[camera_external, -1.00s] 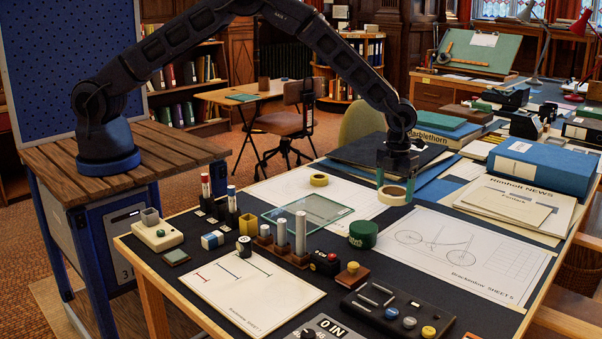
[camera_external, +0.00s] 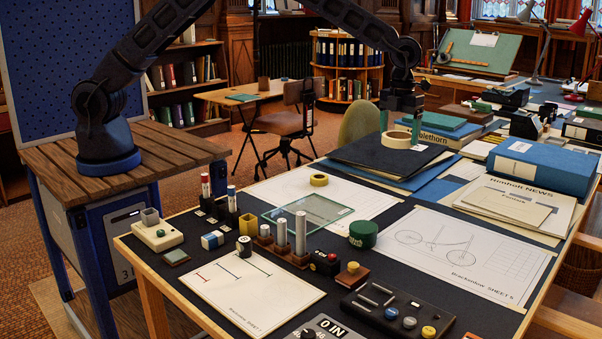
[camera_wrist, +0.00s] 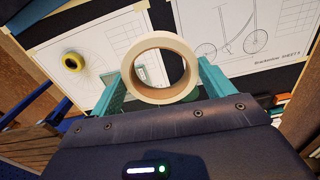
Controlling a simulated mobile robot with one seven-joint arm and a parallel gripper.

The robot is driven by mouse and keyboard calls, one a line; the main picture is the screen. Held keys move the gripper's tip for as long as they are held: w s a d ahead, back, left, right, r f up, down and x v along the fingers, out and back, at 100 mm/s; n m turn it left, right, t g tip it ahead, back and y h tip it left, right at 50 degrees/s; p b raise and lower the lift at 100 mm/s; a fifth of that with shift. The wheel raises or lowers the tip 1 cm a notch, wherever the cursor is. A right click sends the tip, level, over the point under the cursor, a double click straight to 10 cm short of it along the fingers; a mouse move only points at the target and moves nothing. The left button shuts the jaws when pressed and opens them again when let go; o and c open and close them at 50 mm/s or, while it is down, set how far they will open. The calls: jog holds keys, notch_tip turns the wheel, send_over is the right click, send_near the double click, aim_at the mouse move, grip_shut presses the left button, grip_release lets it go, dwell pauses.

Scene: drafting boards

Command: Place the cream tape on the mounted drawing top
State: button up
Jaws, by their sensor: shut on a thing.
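The cream tape (camera_external: 397,140) is a thick upright-walled ring with a wide hole. My gripper (camera_external: 402,116) is shut on it, with its teal fingers on opposite sides. The wrist view shows the cream tape (camera_wrist: 139,84) between the fingertips of my gripper (camera_wrist: 163,78). In the outside view it appears in front of a dark flat folder or board (camera_external: 372,156), held in the air. I cannot tell which sheet is the mounted drawing. A bicycle drawing (camera_external: 470,252) lies flat on the table, and a wheel drawing (camera_external: 290,187) lies further left.
A smaller yellow tape (camera_external: 319,180) lies on the wheel drawing. A glass plate (camera_external: 330,208), a green round tin (camera_external: 363,234) and several upright cylinders stand nearer. A blue box (camera_external: 545,166) and stacked folders (camera_external: 512,207) fill the right side.

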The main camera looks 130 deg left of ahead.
jog(key=w+d+m, duration=0.2)
jog(key=w+d, duration=0.1)
jog(key=d, duration=0.7)
jog(key=m, duration=0.6)
send_over(256, 290)
notch_tip(256, 290, down, 19)
jog(key=shift+f, duration=0.2)
jog(key=shift+f, duration=0.1)
jog(key=o, duration=0.7)
jog(key=shift+o, duration=1.1)
